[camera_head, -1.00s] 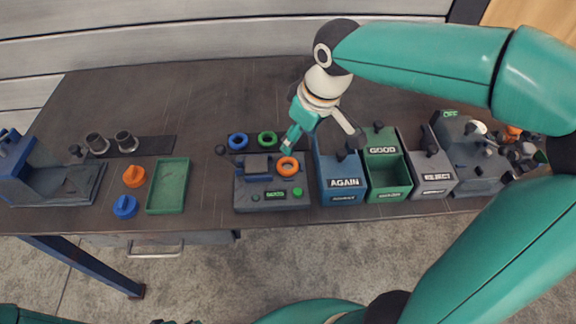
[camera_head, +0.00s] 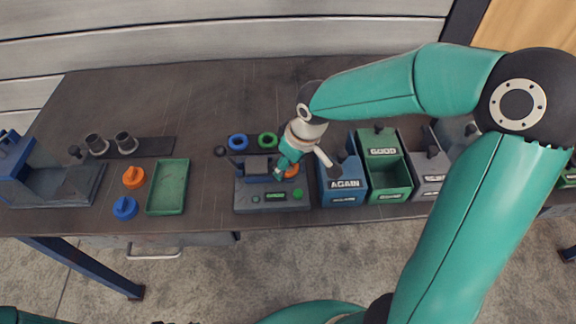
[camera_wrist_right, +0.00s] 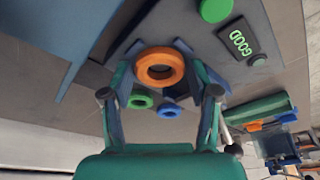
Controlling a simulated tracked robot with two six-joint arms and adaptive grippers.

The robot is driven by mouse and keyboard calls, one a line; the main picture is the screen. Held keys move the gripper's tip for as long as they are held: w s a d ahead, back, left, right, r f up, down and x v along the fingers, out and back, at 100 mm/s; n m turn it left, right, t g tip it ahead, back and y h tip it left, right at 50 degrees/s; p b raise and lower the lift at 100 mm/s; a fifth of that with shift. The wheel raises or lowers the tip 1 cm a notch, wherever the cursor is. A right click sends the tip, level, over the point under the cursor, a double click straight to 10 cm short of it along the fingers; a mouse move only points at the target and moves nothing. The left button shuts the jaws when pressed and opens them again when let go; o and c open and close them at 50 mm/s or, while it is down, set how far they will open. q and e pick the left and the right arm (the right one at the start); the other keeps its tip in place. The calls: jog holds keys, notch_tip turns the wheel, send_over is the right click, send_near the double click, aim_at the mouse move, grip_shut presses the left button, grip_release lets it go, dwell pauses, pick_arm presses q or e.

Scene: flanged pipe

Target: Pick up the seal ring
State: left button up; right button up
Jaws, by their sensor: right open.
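An orange seal ring (camera_head: 292,171) sits on the dark test station (camera_head: 272,201), partly hidden by my right gripper in the head view. My right gripper (camera_head: 281,173) points down at it from above. In the right wrist view the orange ring (camera_wrist_right: 159,67) lies between the two spread fingertips of the right gripper (camera_wrist_right: 160,76), which is open. I cannot tell whether a finger touches the ring. My left gripper is not seen.
Close right of the station stand a blue AGAIN bin (camera_head: 345,184), a green GOOD bin (camera_head: 388,194) and a grey REJECT bin (camera_head: 429,180). A green tray (camera_head: 167,187) lies to the left.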

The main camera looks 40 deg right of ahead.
aim_at(290, 167)
jog(key=c, duration=0.6)
jog(key=shift+r, duration=0.15)
notch_tip(290, 167, up, 23)
jog(key=p, duration=0.4)
jog(key=shift+f, duration=0.2)
jog(key=shift+f, duration=0.1)
